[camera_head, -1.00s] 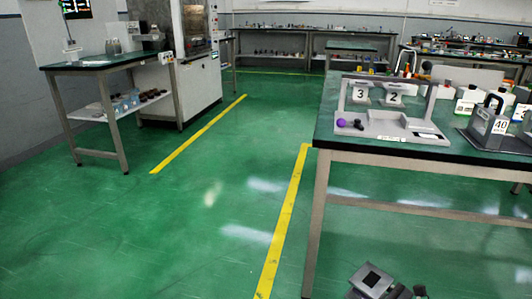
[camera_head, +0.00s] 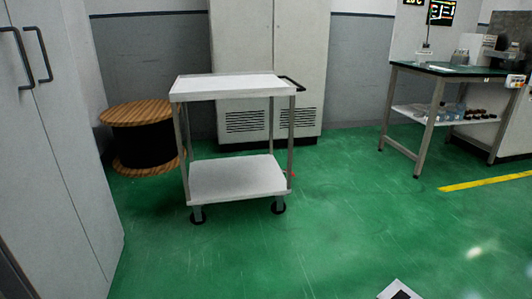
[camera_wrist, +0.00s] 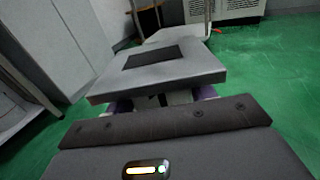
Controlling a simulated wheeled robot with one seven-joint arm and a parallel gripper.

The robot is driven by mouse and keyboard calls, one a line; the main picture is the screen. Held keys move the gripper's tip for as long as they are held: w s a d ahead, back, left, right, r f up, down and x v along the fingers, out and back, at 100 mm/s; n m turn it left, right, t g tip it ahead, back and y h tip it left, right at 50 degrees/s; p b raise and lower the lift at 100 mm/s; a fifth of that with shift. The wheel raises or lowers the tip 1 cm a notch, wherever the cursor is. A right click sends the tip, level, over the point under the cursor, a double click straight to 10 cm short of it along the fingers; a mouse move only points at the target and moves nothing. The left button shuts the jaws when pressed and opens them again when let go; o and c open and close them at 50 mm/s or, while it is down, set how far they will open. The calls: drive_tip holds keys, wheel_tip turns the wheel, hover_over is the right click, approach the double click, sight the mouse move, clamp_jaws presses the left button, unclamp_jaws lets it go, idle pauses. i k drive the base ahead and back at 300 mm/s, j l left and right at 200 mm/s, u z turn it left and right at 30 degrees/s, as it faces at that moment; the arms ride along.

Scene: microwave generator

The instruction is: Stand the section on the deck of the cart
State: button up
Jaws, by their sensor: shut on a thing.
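The cart (camera_head: 232,97) is white with a bare top shelf and a bare lower shelf (camera_head: 236,178), and stands on casters ahead of me, left of centre. Part of its lower shelf also shows at the top of the wrist view (camera_wrist: 175,36). My gripper (camera_wrist: 165,99) is shut on the section (camera_wrist: 195,68), a pale grey flat-faced piece with a dark rectangle on it. The section's corner shows at the bottom edge of the head view (camera_head: 390,292), well short of the cart. The gripped part is mostly hidden beneath the section's face.
A wooden cable drum (camera_head: 140,140) stands close to the cart's left. Grey cabinets (camera_head: 45,150) rise at the near left, and another (camera_head: 268,50) stands behind the cart. A green-topped bench (camera_head: 440,70) is at the right. The green floor before the cart is clear.

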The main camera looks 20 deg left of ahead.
sight(235, 83)
drive_tip(key=i+j+u, duration=0.5)
drive_tip(key=i+u, duration=0.6)
drive_tip(key=i, duration=0.15)
